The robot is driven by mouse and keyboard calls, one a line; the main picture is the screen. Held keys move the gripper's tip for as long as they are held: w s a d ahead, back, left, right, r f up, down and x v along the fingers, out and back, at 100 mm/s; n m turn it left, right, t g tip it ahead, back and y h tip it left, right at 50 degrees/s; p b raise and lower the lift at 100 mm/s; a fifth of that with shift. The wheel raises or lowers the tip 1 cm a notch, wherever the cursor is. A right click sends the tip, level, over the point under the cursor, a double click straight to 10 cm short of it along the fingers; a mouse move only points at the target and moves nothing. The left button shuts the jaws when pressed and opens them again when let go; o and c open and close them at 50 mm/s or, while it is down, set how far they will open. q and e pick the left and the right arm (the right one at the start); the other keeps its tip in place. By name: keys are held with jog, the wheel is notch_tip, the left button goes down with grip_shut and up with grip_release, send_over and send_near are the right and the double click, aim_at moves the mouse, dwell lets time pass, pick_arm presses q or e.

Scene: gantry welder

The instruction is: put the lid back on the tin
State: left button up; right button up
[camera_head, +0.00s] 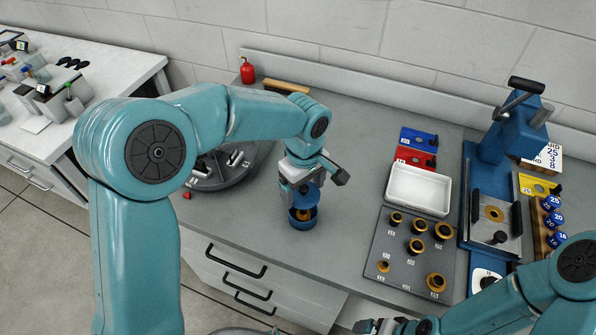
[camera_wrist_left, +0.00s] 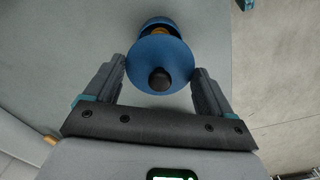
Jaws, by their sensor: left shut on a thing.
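My left gripper (camera_head: 302,190) is shut on the blue lid (camera_wrist_left: 150,58), a round disc with a black knob (camera_wrist_left: 160,79). Its two fingers grip the lid's rim from both sides in the left wrist view. The blue tin (camera_head: 303,222) stands upright on the bench below the left gripper, with something gold-brown inside. In the wrist view the tin (camera_wrist_left: 157,21) shows partly behind the lid, so the lid is off-centre from it. The lid appears above the tin; the exact gap is unclear. My right gripper (camera_head: 376,326) is at the bottom edge, its jaws unclear.
To the right are a grey board (camera_head: 397,270) with gold bushings, a white tray (camera_head: 419,188) and a blue press (camera_head: 487,180). A dark round tray (camera_head: 232,176) lies left of the tin, partly behind my arm. Bare bench surrounds the tin's right side.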

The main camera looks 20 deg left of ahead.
pick_arm(q)
jog(key=shift+s+d+f+b, duration=0.1)
jog(key=shift+f+b, duration=0.25)
notch_tip(320, 180, down, 4)
jog(key=shift+r+b, duration=0.1)
jog(key=shift+b, duration=1.15)
jog(key=shift+f, duration=0.45)
jog(key=shift+r, duration=0.1)
jog(key=shift+b, duration=0.35)
jog(key=shift+f+b, duration=0.6)
jog(key=shift+f, duration=0.05)
